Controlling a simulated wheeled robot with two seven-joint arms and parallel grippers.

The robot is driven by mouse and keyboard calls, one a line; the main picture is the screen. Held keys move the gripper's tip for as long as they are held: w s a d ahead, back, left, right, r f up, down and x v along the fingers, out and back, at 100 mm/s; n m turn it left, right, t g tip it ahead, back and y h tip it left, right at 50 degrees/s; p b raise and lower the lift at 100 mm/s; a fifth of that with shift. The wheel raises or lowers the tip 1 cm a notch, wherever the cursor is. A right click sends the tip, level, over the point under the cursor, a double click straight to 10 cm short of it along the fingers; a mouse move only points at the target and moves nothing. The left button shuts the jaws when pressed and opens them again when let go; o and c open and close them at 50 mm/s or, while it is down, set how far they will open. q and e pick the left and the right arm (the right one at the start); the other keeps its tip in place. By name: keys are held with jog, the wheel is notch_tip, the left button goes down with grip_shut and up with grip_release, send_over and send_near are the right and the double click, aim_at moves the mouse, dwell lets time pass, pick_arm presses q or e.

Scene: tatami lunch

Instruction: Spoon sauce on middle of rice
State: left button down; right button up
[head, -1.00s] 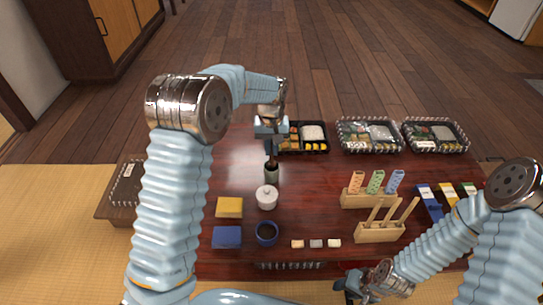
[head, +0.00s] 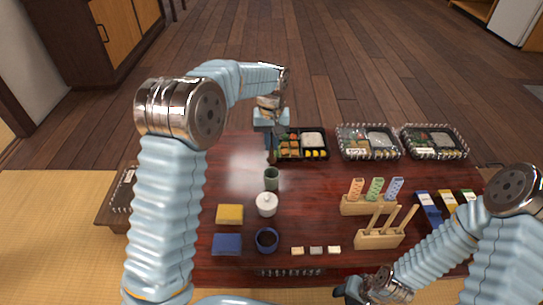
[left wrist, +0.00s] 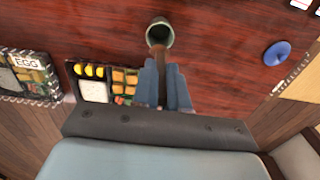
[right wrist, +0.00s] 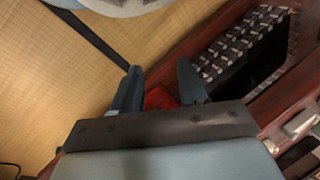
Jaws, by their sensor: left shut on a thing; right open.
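The rice (head: 312,139) is a white block in the right part of an open black lunch box (head: 290,158); it also shows in the left wrist view (left wrist: 93,91). My left gripper (head: 271,138) is shut on a brown spoon (left wrist: 157,53), just left of the lunch box and above the table. The spoon points down; whether its bowl holds sauce cannot be told. A green cup (head: 271,180) stands on the table nearer to me, and its inside shows in the left wrist view (left wrist: 160,33). My right gripper (right wrist: 160,85) is open and empty near the table's front edge.
Two lidded lunch boxes (head: 367,156) (head: 435,155) stand to the right. A white lidded pot (head: 266,205), a blue round dish (head: 267,240), yellow and blue cloths, and wooden stands (head: 370,204) occupy the front.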

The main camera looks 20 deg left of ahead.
pick_arm(q)
jog(key=s+d+f+g+y+p, duration=0.1)
jog(key=s+d+p, duration=0.15)
jog(key=s, duration=0.75)
jog(key=s+d+g+y+p, duration=0.2)
jog(key=s+d, duration=0.2)
jog(key=s, duration=0.6)
pick_arm(e)
notch_tip(320, 180, up, 4)
jog(key=a, duration=0.1)
pick_arm(q)
jog(key=f+b, duration=0.1)
jog(key=f, duration=0.1)
jog(key=f+b, duration=0.1)
jog(key=b, duration=0.1)
jog(key=f+b, duration=0.2)
jog(key=shift+w+f, duration=0.25)
jog(key=shift+f, duration=0.05)
pick_arm(e)
jog(key=f, duration=0.2)
jog(key=d+f, duration=0.1)
jog(key=f, duration=0.1)
jog(key=shift+d+f, duration=0.1)
jog(key=shift+f, duration=0.1)
pick_arm(q)
jog(key=shift+f+b, duration=0.4)
jog(key=shift+f, duration=0.4)
pick_arm(e)
jog(key=shift+f, duration=0.4)
